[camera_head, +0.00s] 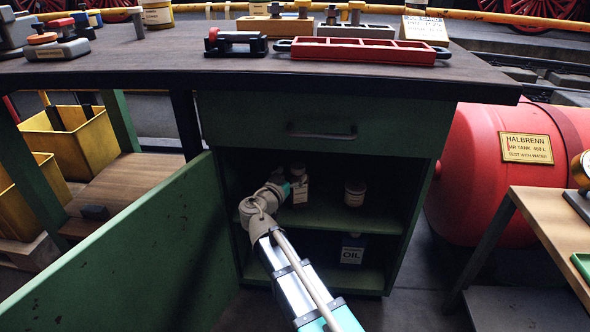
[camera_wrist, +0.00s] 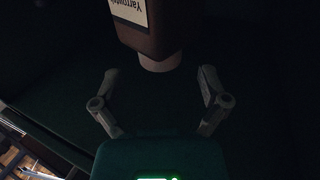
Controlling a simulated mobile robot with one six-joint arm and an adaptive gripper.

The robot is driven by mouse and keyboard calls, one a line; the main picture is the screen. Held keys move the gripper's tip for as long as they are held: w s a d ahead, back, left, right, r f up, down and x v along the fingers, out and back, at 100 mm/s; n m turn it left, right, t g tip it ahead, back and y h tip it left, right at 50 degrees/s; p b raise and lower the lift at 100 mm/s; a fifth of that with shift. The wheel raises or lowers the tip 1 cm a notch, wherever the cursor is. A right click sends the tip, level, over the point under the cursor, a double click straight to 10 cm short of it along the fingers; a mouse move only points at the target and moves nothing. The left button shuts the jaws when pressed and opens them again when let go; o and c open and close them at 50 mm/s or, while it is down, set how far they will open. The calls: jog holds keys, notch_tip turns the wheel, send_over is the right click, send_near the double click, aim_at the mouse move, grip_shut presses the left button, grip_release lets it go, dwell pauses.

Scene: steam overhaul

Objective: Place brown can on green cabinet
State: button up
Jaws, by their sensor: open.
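The green cabinet (camera_head: 275,116) stands under the dark worktop, with its drawer shut and its door (camera_head: 130,255) swung open to the left. A brown can (camera_wrist: 168,35) with a cream label and a pale cap shows upside down at the top of the wrist view. My gripper (camera_wrist: 160,72) is open, with one finger on each side of the can's pale end and gaps between. In the head view my arm reaches into the cabinet's upper compartment, beside a labelled container (camera_head: 299,190). My fingers are mostly hidden there by the arm and shadow.
A small jar (camera_head: 354,193) stands to the right on the same shelf. An oil can (camera_head: 352,249) is in the lower compartment. A red tray (camera_head: 362,51) and several tools lie on the worktop. A red tank (camera_head: 485,150) is at right.

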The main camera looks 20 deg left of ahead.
jog(key=s+a, duration=0.1)
jog(key=s, duration=0.7)
jog(key=shift+a, duration=0.15)
dwell(0.6)
jog(key=w+d+f+g+h, duration=0.1)
jog(key=d+f+g, duration=0.2)
jog(key=d, duration=0.5)
jog(key=w+d+f+g+h, duration=0.1)
jog(key=w+d+f+g, duration=0.1)
jog(key=d, duration=0.6)
jog(key=w+d+f+m+g+h, duration=0.1)
jog(key=d+f+g, duration=0.3)
jog(key=d, duration=0.5)
jog(key=shift+w+d+f+h, duration=0.1)
jog(key=shift+w+f+h, duration=0.4)
jog(key=shift+f, duration=0.25)
jog(key=s+d+f+n+g+y, duration=0.1)
jog(key=s+d+f+g+y, duration=0.2)
jog(key=d, duration=0.7)
jog(key=s+d+f+n+g+y, duration=0.1)
jog(key=s+d+f+g+y, duration=0.2)
jog(key=s+d+f+g, duration=0.2)
jog(key=s+d, duration=0.2)
jog(key=d, duration=0.2)
jog(key=shift+d+n+g+y, duration=0.4)
